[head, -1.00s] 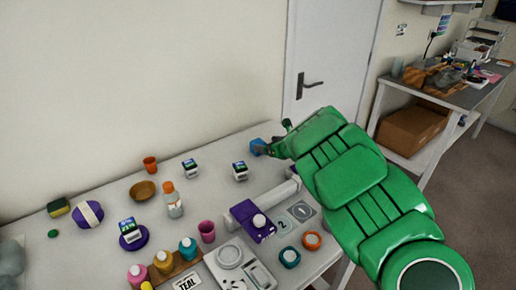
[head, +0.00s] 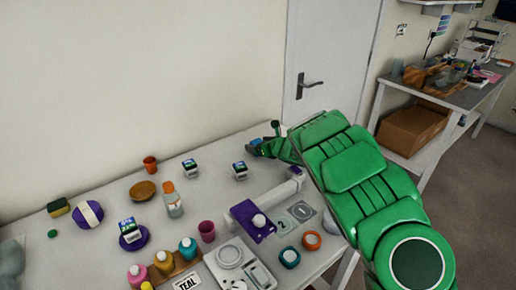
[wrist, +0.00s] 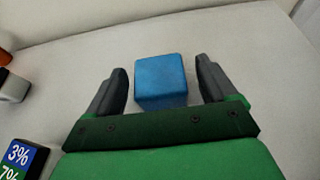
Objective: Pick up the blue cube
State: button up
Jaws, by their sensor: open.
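The blue cube (wrist: 160,80) sits on the table top, centred between the two dark fingers of my gripper (wrist: 164,86) in the wrist view. The gripper is open, with a gap on each side of the cube, and the cube's near edge is close to the green palm edge. In the head view my gripper (head: 264,142) is at the far right part of the table, and only a bit of blue shows there, mostly hidden by the gripper.
A small box with a label (head: 239,170) stands left of my gripper, with another labelled box (head: 190,168) further left. A white roll (head: 277,195) and a purple box (head: 252,219) lie nearer. The table's far edge is close behind the cube.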

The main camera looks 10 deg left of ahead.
jog(key=shift+c, duration=0.4)
jog(key=c, duration=1.1)
jog(key=shift+o, duration=0.2)
jog(key=shift+r, duration=0.1)
